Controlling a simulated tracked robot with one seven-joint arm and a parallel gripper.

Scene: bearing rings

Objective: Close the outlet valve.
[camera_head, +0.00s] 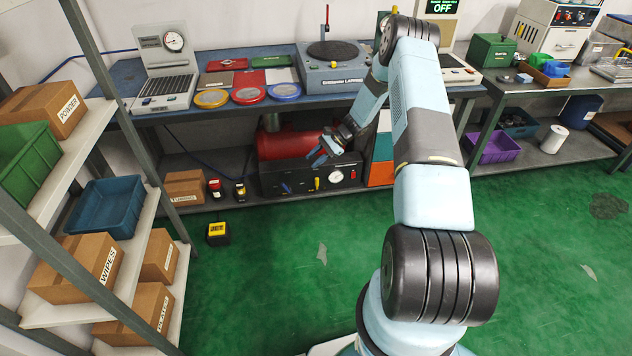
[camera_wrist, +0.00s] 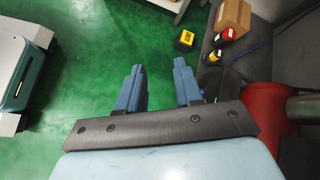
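A red tank (camera_head: 283,143) with a dark front panel (camera_head: 268,184) sits on the low shelf under the bench. The panel carries a white gauge (camera_head: 336,175), a blue lever (camera_head: 287,187) and a yellow lever (camera_head: 312,185). I cannot read which of them is the outlet valve. My gripper (camera_head: 325,150) is in front of the tank and above the panel, apart from the levers as far as I can see. In the wrist view my gripper (camera_wrist: 159,75) has its two blue fingers well apart with nothing between them. The red tank (camera_wrist: 267,105) shows at the right there; the levers do not show.
Left of the panel on the low shelf are a cardboard box (camera_head: 184,187) and small red and yellow-black items (camera_head: 215,187). A black-yellow box (camera_head: 218,233) stands on the green floor. The bench (camera_head: 220,120) overhangs the tank. The floor before the panel is clear.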

